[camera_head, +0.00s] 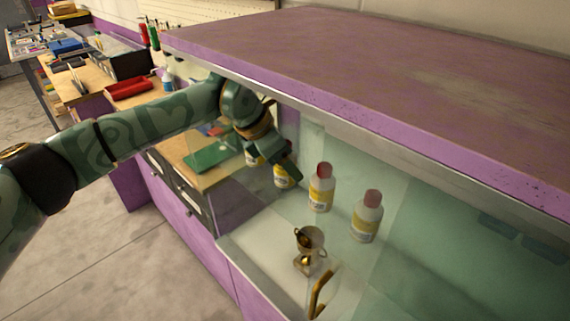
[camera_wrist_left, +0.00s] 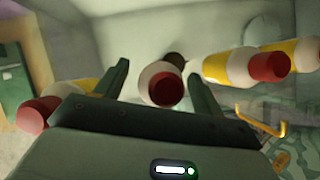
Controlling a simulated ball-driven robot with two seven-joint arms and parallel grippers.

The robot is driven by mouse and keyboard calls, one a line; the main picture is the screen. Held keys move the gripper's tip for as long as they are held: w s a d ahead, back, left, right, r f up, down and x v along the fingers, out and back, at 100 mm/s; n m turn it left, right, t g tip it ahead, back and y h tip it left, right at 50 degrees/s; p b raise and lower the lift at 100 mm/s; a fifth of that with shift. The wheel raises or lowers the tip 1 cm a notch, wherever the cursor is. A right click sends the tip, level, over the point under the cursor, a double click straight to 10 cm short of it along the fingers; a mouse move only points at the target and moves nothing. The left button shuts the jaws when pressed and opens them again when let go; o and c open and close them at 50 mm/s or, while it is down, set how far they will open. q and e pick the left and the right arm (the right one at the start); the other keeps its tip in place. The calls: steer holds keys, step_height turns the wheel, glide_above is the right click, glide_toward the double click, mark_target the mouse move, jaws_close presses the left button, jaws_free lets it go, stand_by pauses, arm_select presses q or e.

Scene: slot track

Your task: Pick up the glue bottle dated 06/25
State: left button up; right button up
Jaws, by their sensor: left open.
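Several white glue bottles with yellow labels and red caps stand in the glass-sided compartment. In the head view, one bottle (camera_head: 321,193) is in the middle, one (camera_head: 366,218) nearer on the right, one (camera_head: 283,179) is by my left gripper (camera_head: 287,165), and one (camera_head: 254,158) is partly behind my arm. The date 06/25 cannot be read on any label. In the left wrist view, my open left gripper (camera_wrist_left: 157,68) has one red-capped bottle (camera_wrist_left: 160,85) between its fingers, with no clear grip. Another bottle (camera_wrist_left: 40,113) shows at left and two (camera_wrist_left: 230,66) (camera_wrist_left: 300,52) at right.
A purple-edged top (camera_head: 380,80) overhangs the compartment. A glass pane is at its left. The compartment's right side looks free.

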arm_select(q)
steer(key=c, duration=1.1)
